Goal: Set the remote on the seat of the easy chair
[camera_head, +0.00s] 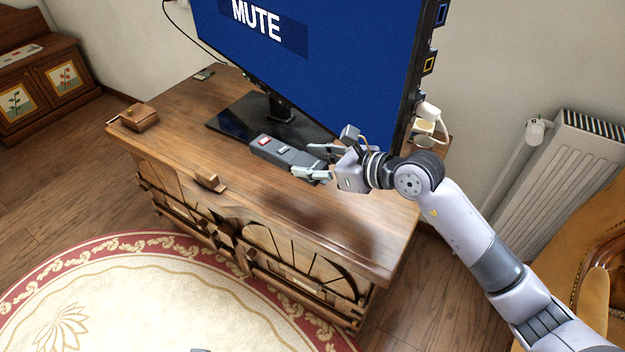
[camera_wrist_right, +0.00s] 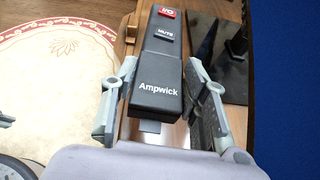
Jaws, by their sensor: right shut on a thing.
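The remote is a long dark grey bar with a red button, and my right gripper holds it by its near end; the remote (camera_head: 280,152) shows over the wooden cabinet top. My right gripper (camera_head: 318,165) is shut on it. In the right wrist view the remote (camera_wrist_right: 158,75) lies between the two fingers of the right gripper (camera_wrist_right: 160,95), with "Ampwick" on its near end and the red button at its far end. Whether it touches the cabinet top I cannot tell. The easy chair (camera_head: 592,290) is tan leather, partly seen at the right edge; its seat is not clearly shown.
The cabinet (camera_head: 200,110) carries a large television (camera_head: 330,60) showing "MUTE", right behind the remote. A small wooden box (camera_head: 139,117) and a small wooden block (camera_head: 210,182) are on its top. A white radiator (camera_head: 560,170) stands at right. A round rug (camera_head: 130,300) lies in front.

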